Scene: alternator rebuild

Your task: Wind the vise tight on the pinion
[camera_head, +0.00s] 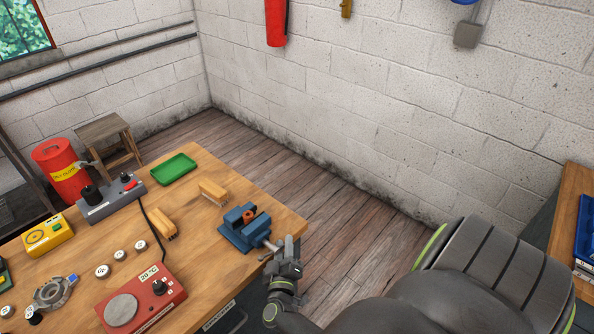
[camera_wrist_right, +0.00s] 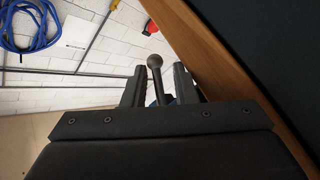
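The blue vise (camera_head: 236,236) sits at the front right corner of the wooden workbench. A small orange-brown piece (camera_head: 249,216), which may be the pinion, shows at its jaws. The vise's screw and handle point toward my right gripper (camera_head: 268,254), which is at the bench edge beside the vise. In the right wrist view, the dark handle bar with its ball end (camera_wrist_right: 154,61) stands between the two fingers of the right gripper (camera_wrist_right: 158,88). The fingers are apart, with gaps showing on both sides of the bar. My left gripper is out of view.
A red device with a round plate (camera_head: 142,303), a grey control box (camera_head: 110,198) and a ring-shaped part (camera_head: 53,293) are to the left. Open floor (camera_head: 340,235) lies right of the bench.

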